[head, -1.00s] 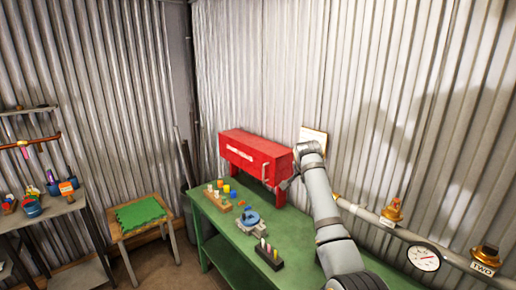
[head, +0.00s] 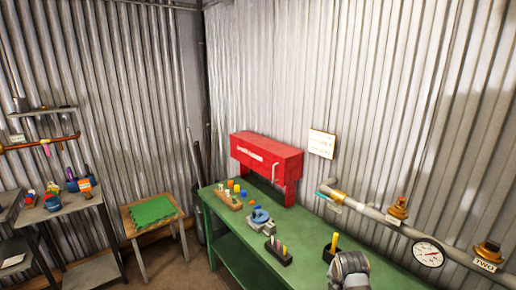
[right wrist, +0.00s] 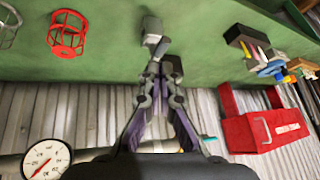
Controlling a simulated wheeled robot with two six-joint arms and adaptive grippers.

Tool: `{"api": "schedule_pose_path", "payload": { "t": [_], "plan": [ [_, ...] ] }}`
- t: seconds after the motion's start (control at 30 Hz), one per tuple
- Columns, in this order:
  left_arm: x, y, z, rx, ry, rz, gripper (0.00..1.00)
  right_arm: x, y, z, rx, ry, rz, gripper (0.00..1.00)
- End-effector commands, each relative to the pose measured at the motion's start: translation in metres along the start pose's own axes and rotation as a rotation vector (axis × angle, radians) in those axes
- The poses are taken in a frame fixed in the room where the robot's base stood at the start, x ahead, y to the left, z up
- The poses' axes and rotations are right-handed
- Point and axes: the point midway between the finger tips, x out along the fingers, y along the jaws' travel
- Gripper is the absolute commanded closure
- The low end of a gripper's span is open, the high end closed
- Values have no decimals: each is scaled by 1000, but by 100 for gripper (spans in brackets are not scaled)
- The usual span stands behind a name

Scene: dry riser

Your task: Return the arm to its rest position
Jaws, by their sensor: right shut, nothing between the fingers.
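My right arm (head: 350,272) shows only as a grey rounded link at the bottom edge of the head view, over the near end of the green bench. My right gripper (right wrist: 158,72) is in the right wrist view, its dark fingers together and empty. Its tips appear close to a dark block (right wrist: 151,26) on the bench, but I cannot tell the gap. My left gripper is in neither view.
The green bench (head: 240,262) holds a vise (head: 260,216), pegged blocks and a red cabinet (head: 268,165). A wall pipe carries a gauge (head: 428,253) and brass valves (head: 399,207). A red wire cage (right wrist: 68,33) is beside the gripper. A stool (head: 152,212) stands left.

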Motion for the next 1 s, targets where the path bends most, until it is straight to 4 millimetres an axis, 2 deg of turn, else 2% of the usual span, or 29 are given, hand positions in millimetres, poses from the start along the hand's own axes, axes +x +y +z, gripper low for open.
{"api": "schedule_pose_path", "payload": {
  "t": [0.03,0.1,0.2,0.4,0.73,1.0],
  "plan": [
    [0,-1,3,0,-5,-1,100,0,27,35,-71,-28,15,100],
    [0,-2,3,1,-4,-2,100,-7,52,70,-168,-56,18,100],
    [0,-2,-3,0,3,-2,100,-21,78,108,-279,-90,16,100],
    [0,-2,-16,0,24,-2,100,-51,111,161,-450,-143,2,100],
    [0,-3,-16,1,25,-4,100,-103,143,218,-663,-212,-37,100],
    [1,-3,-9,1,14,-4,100,-28,152,242,-655,-243,-26,100]
  ]
}}
